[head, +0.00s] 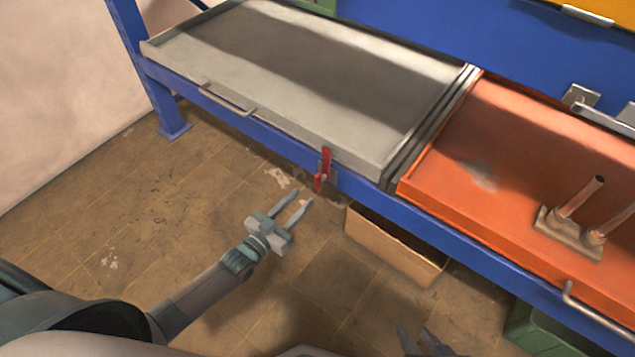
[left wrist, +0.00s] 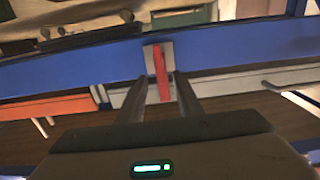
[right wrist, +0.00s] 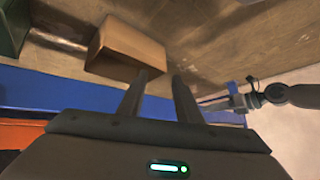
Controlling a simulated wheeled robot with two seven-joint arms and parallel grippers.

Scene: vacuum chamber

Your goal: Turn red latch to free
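The red latch (head: 323,170) stands upright on the blue front beam, at the right front corner of the grey tray (head: 290,85). In the left wrist view the red latch (left wrist: 161,74) shows on a grey plate, between the fingers in the picture. My left gripper (head: 298,198) is open and empty, just below and left of the latch in the head view. It appears apart from the latch. My right gripper (head: 420,338) is low at the bottom edge of the head view. Its fingers (right wrist: 158,85) are open and empty in the right wrist view.
An orange tray (head: 480,150) with pipe fittings (head: 570,225) lies right of the grey tray. The blue beam (head: 230,115) runs along the front. A cardboard box (head: 390,248) and a green crate (head: 540,335) stand underneath. The floor at left is clear.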

